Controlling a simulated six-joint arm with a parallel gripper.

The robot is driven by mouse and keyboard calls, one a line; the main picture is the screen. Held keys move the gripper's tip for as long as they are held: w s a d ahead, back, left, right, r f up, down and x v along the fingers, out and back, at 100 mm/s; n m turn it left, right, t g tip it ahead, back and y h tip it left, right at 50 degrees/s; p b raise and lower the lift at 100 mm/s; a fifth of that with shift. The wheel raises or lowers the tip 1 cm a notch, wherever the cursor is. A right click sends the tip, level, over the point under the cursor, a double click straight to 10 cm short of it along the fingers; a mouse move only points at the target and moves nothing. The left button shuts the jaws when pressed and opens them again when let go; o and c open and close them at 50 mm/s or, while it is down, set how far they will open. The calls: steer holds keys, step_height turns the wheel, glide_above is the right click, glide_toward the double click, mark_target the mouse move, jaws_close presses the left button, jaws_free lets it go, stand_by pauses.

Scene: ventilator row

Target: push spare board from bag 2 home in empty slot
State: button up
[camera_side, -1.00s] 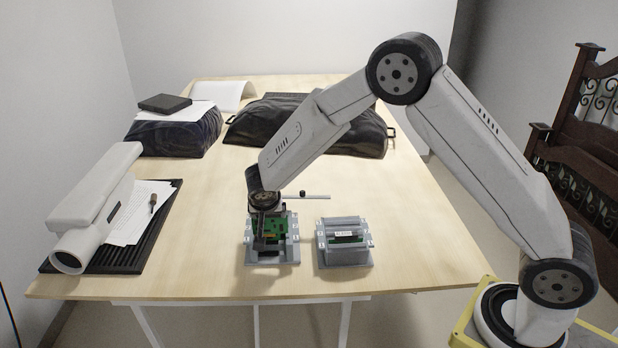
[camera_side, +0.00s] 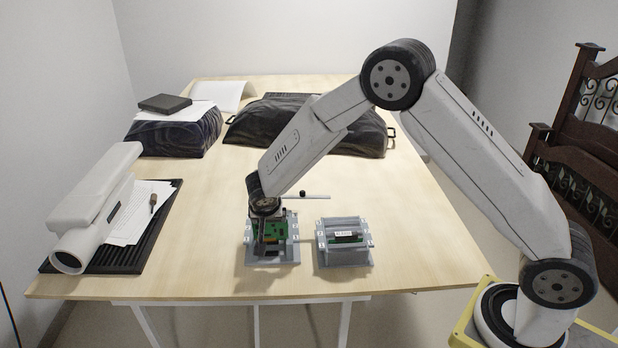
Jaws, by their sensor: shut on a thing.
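My gripper (camera_side: 264,240) points down over the left grey rack (camera_side: 290,258) near the table's front edge. It is shut on a green circuit board (camera_side: 278,231). The board stands upright, its lower part at or inside the rack; how deep it sits, and the slot itself, are hidden by my gripper and the rack. To the right stands a second grey rack (camera_side: 345,258) holding a board with a white label (camera_side: 344,234). I cannot make out any bag marked 2.
A white device (camera_side: 95,210) lies on a black ribbed mat (camera_side: 130,258) with papers and a small tool (camera_side: 153,203) at left. Black bags (camera_side: 300,125) (camera_side: 180,138) lie at the back. A thin light bar (camera_side: 312,197) is behind the racks. The table's right side is clear.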

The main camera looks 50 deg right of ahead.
mark_target(271, 235)
steer(key=shift+f, duration=2.45)
stand_by(3.0)
steer(key=o, duration=1)
steer(key=shift+c, duration=0.2)
step_height(271, 235, up, 7)
stand_by(0.5)
steer(key=shift+s, duration=0.1)
